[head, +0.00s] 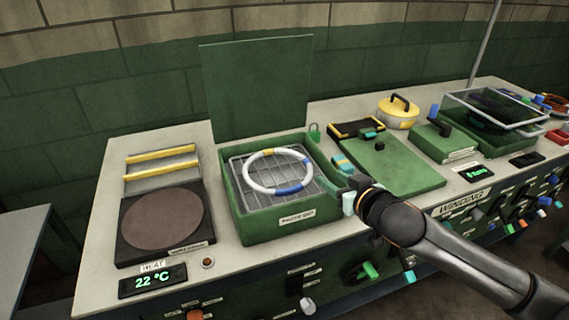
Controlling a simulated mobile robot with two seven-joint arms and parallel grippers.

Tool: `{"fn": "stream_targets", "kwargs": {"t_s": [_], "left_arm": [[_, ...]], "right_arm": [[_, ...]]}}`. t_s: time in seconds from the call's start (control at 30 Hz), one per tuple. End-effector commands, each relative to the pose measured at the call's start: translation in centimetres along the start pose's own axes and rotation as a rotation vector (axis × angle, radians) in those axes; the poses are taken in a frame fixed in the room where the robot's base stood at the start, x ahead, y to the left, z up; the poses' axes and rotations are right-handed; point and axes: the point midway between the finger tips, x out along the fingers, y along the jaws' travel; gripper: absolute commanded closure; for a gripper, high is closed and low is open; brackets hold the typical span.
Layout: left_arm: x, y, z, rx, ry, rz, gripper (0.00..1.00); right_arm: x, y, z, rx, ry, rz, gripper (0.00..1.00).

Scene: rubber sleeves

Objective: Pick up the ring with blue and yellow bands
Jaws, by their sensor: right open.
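A white ring with blue and yellow bands (250,181) lies tilted on the wire rack inside a green open box (251,233). The box's lid (258,90) stands up at the back. My right gripper (344,181) is at the right wall of the box, just right of the ring and apart from it. It is open, with pale fingertips near the box rim, and nothing shows between them. My left gripper is not in view.
A dark round hot plate (163,220) with a 22 °C display (152,281) is at the left. A green board (405,165) lies right of the box. A yellow lidded pot (397,115) and a clear-lidded green bin (490,133) stand farther right.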

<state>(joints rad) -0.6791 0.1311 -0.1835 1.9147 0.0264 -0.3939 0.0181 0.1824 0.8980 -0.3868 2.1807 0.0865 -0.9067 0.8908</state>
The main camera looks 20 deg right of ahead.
Motion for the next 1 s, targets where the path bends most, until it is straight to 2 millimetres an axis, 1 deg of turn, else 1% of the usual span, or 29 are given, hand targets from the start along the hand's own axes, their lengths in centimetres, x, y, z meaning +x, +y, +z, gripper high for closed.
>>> {"fn": "stream_targets", "kwargs": {"t_s": [0.07,0.17,0.27,0.4,0.5,0.6,0.87,1.0], "left_arm": [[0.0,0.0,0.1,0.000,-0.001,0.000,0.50],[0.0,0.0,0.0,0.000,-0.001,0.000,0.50],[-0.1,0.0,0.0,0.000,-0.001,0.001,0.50],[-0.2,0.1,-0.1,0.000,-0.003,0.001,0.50],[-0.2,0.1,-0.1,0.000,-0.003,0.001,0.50],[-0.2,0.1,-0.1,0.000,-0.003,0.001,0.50],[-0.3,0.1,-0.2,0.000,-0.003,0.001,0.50],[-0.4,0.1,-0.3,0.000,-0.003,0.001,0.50]], "right_arm": [[0.0,0.1,-0.3,0.000,0.004,0.004,0.51],[0.5,0.2,-0.4,0.002,0.005,0.006,0.51],[1.8,0.2,-0.5,0.004,0.005,0.007,0.51],[4.2,0.2,-0.5,0.004,0.006,0.007,0.51],[5.7,0.2,-0.5,0.002,0.005,0.007,0.51],[6.7,0.2,-0.5,0.002,0.006,0.005,0.51],[8.0,0.2,-0.3,0.001,0.006,0.005,0.51],[9.8,0.1,-0.1,0.001,0.005,0.006,0.51]]}}
